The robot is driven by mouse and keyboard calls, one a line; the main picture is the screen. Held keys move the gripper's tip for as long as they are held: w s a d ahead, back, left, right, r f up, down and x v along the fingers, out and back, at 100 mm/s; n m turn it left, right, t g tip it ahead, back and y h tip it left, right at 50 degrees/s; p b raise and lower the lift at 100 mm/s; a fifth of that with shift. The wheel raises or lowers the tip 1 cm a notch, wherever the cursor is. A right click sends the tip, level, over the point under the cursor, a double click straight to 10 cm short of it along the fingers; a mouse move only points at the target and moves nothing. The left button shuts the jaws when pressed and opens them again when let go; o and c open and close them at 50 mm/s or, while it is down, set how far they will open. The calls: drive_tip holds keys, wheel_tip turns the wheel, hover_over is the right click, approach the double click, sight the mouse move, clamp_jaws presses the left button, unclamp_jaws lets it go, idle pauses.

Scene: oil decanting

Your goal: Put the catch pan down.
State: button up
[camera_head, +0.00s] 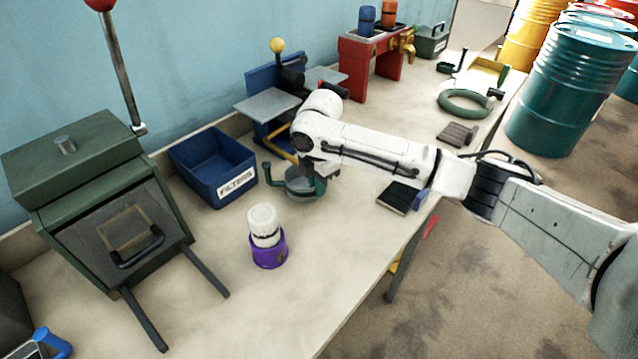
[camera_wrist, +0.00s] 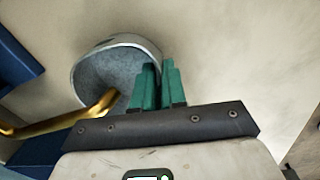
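The catch pan (camera_head: 299,181) is a round, shallow grey metal pan beside the blue stand, near the middle of the workbench. In the wrist view the catch pan (camera_wrist: 100,68) shows its grey inside and pale rim. My gripper (camera_head: 319,184) is at the pan's right side. In the wrist view the green fingers of my gripper (camera_wrist: 158,78) are close together, one on each side of the pan's rim. Whether the pan's underside touches the bench cannot be told; my fingers and arm hide part of it.
A blue stand (camera_head: 265,138) with a grey plate and yellow pipe is close behind the pan. A blue filter bin (camera_head: 212,168) and a white-and-purple container (camera_head: 266,240) stand to the left. A black pad (camera_head: 398,197) lies at the right edge.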

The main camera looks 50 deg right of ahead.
drive_tip(key=o, duration=0.5)
drive_tip(key=shift+c, duration=0.2)
wheel_tip(320, 180, up, 11)
drive_tip(key=shift+s+b, duration=0.25)
drive_tip(key=shift+b, duration=0.05)
drive_tip(key=shift+f, duration=0.1)
idle(0.3)
